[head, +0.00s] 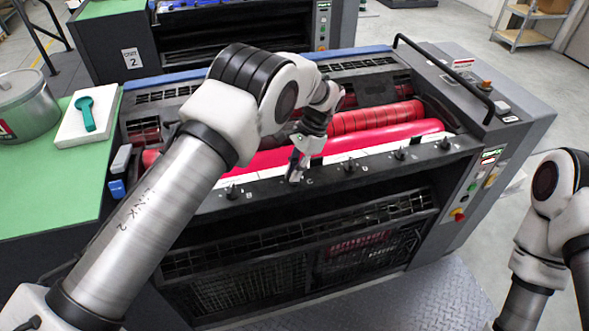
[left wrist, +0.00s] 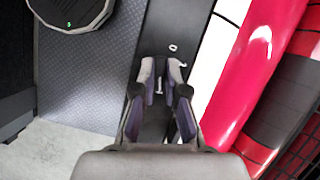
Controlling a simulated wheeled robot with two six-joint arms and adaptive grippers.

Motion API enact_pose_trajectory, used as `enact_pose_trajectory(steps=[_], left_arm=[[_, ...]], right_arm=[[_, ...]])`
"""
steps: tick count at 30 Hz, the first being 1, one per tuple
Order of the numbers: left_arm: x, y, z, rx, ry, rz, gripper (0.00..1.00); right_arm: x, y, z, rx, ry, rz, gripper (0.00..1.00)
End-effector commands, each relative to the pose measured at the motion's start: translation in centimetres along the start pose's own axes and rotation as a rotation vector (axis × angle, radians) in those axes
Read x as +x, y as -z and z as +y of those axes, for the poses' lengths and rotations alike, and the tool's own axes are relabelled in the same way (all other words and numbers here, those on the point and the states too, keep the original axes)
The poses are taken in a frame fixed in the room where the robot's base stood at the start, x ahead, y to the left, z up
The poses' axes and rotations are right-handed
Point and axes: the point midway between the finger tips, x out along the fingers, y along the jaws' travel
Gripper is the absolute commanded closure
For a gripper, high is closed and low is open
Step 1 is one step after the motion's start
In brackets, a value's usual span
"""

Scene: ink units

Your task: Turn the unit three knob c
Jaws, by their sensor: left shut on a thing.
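The near press unit (head: 300,255) has a dark front rail with a row of small black knobs, lettered beside them. My left gripper (head: 298,171) points down onto the rail at the knob beside the letter C. In the left wrist view the gripper (left wrist: 165,88) has its two fingers closed on knob c (left wrist: 159,84), one on each side. A white line shows between the fingers; the fingers hide most of the knob. The neighbouring knob d (head: 350,165) stands free to the right. My right arm shows at the right edge, but its gripper is out of view.
Red rollers (head: 390,133) lie just behind the rail. A dark handrail (head: 445,72) rises at the unit's right end. A green-topped table (head: 50,190) at left holds a tin (head: 27,108) and a teal tool (head: 86,114) on a white block. Unit 2 (head: 115,45) stands behind.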

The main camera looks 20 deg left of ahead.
Motion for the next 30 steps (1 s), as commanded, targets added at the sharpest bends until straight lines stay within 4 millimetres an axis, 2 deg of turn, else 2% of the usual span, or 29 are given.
enact_pose_trajectory(steps=[11,12,14,24,26,30], left_arm=[[0.2,0.0,0.1,0.007,-0.001,-0.003,1.0],[0.2,0.0,0.1,0.007,-0.001,-0.003,0.82],[0.2,0.0,0.1,0.006,-0.001,-0.003,0.64],[-0.2,0.0,0.0,0.005,0.001,0.001,0.64],[-0.9,0.1,0.0,0.004,0.002,0.001,0.64],[-3.7,0.1,0.0,0.004,0.003,0.003,0.64]], right_arm=[[0.0,0.0,0.0,0.0,0.0,0.0,0.6],[0.0,0.0,0.0,0.0,0.0,0.0,0.6],[0.0,0.0,0.0,0.0,0.0,0.0,0.6],[0.0,0.0,0.0,0.0,0.0,0.0,0.6],[0.0,0.0,0.0,0.0,0.0,0.0,0.6],[0.0,0.0,0.0,0.0,0.0,0.0,0.6]])
